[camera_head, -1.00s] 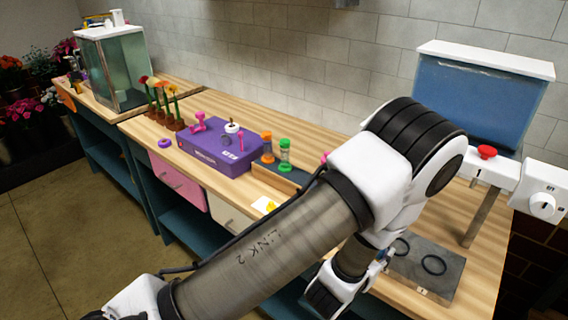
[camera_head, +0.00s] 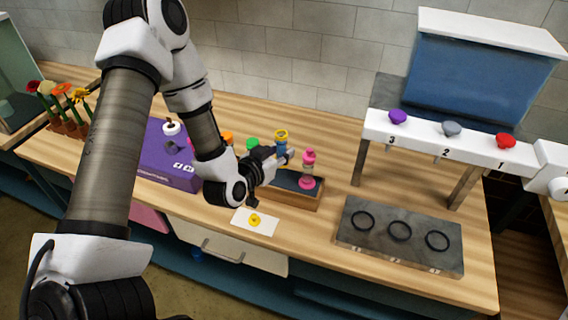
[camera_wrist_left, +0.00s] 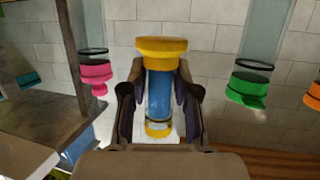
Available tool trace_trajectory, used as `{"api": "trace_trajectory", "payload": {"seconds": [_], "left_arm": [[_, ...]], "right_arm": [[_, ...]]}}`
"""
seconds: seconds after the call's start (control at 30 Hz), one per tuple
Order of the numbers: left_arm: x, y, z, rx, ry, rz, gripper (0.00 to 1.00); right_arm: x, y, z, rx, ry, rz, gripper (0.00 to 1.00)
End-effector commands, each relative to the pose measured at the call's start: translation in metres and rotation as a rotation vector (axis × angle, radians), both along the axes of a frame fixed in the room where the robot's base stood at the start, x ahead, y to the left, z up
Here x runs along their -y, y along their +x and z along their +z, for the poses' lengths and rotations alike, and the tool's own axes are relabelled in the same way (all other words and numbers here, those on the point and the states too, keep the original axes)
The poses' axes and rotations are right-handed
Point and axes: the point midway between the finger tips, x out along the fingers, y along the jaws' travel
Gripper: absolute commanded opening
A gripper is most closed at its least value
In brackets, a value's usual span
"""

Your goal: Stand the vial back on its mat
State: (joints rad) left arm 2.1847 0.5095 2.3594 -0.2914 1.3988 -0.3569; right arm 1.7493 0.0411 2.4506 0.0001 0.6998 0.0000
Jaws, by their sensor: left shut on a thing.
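The vial (camera_head: 281,146) has yellow ends and a blue body, and it stands about upright in my left gripper (camera_head: 284,158) over the far side of a dark-topped wooden rack. In the left wrist view the vial (camera_wrist_left: 160,90) sits between the fingers of my left gripper (camera_wrist_left: 160,104), which are shut on it. I cannot tell whether its lower end touches anything. A white mat (camera_head: 240,224) with a yellow mark lies flat on the table in front of the rack, with nothing standing on it. My right gripper is not in view.
A purple box (camera_head: 155,160) is to the left. At right are a grey plate (camera_head: 350,238) with three rings and a white stand (camera_head: 420,131) with coloured knobs.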

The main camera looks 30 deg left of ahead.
Motion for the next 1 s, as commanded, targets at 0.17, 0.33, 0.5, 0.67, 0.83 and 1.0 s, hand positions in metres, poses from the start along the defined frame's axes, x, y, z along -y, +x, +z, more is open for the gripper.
{"api": "trace_trajectory", "payload": {"seconds": [0.17, 0.33, 0.5, 0.67, 0.83, 1.0], "left_arm": [[0.0, 0.0, -0.027, -0.002, 0.002, -0.001, 0.0], [0.0, 0.0, -0.052, 0.001, 0.0, 0.0, 0.0], [0.0, 0.001, -0.054, 0.003, -0.002, 0.002, 0.0], [0.0, 0.001, -0.058, 0.003, -0.002, 0.002, 0.0], [0.0, 0.0, -0.057, 0.002, -0.002, 0.002, 0.55], [0.0, 0.0, -0.057, 0.002, -0.002, 0.002, 0.55]], "right_arm": [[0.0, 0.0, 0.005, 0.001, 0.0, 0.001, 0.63], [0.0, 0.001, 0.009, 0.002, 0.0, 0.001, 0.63], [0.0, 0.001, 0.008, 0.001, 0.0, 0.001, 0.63], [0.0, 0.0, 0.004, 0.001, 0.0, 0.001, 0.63], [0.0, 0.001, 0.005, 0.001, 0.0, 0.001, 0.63], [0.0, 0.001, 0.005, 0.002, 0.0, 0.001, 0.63]]}}
